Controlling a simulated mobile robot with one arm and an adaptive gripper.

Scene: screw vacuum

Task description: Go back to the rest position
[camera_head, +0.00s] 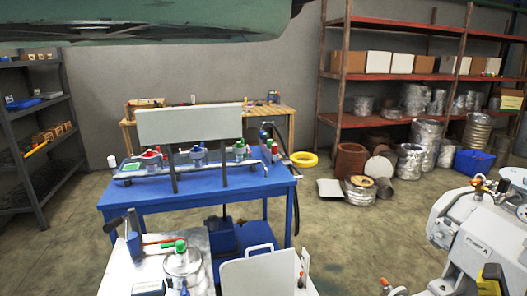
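My gripper does not show in the head view, and no part that I can surely call my arm shows either. A blue table (195,192) stands left of centre with a manifold of valves and fittings (197,157) on it. A grey panel on two posts (190,122) stands in front of the manifold and hides part of it. In the foreground a light metal-topped bench (125,268) holds a round lidded metal vessel (184,262) with a green knob.
A large white-grey machine (475,245) fills the lower right. Red shelving (395,76) with boxes and metal cans stands at the back right, a dark rack (40,125) at the left. A dark green shape (150,20) covers the top left. The floor right of the blue table is mostly clear.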

